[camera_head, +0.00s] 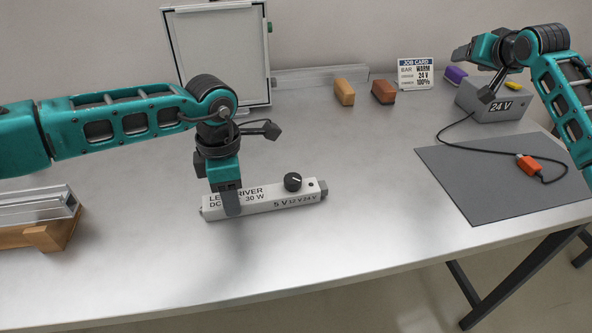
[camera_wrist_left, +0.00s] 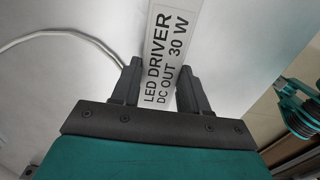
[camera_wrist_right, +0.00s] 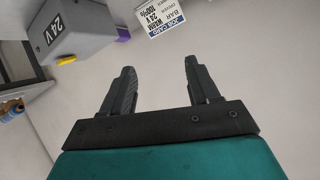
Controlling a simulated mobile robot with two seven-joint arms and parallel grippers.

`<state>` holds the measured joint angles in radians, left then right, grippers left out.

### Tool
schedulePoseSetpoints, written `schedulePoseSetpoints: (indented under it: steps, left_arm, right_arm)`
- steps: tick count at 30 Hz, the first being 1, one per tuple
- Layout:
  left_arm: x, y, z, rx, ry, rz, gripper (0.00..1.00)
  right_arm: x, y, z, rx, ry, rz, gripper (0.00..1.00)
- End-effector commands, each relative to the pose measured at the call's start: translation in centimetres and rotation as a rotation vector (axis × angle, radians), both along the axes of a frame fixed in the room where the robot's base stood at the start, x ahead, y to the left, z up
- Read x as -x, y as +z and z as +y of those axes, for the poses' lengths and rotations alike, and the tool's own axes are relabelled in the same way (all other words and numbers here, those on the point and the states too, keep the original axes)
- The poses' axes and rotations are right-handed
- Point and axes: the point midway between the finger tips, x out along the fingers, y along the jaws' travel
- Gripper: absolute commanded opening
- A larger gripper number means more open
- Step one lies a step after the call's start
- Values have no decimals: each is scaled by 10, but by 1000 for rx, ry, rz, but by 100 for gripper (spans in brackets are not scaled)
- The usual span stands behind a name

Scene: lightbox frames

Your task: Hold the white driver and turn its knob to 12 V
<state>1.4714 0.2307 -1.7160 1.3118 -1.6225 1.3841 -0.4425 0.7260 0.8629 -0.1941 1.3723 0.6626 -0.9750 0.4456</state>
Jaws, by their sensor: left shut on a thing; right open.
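The white driver (camera_head: 262,202) lies on the table in the head view, lettered LED DRIVER, with 5 V, 12 V and 24 V marks at its right end. Its black knob (camera_head: 293,182) stands on top near those marks; I cannot tell which mark it points to. My left gripper (camera_head: 230,205) is shut on the driver's left part. The left wrist view shows the driver (camera_wrist_left: 165,60) between both fingers. My right gripper (camera_wrist_right: 159,85) is open and empty, raised at the right, away from the driver. The knob is not visible in the left wrist view.
A grey 24 V box (camera_head: 495,100) stands at the back right, its cable running to an orange connector (camera_head: 528,163) over a dark mat (camera_head: 470,200). A job card (camera_head: 415,74), orange and brown blocks and a framed panel (camera_head: 218,60) stand behind. A rail on wood (camera_head: 45,222) lies left.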

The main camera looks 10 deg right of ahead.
Motion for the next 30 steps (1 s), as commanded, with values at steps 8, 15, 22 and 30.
schedulePoseSetpoints:
  steps: [8,15,22,30]
  left_arm:
    - [0,0,0,-1,0,0,5]
    - [0,0,0,0,0,0,5]
    - [0,0,0,0,0,0,5]
    - [0,0,0,0,0,0,5]
  right_arm:
    - [-9,3,123,-33,308,170,60]
    - [17,-18,233,184,812,363,60]
    - [73,-27,327,450,1429,475,60]
    - [119,-28,370,629,1867,489,60]
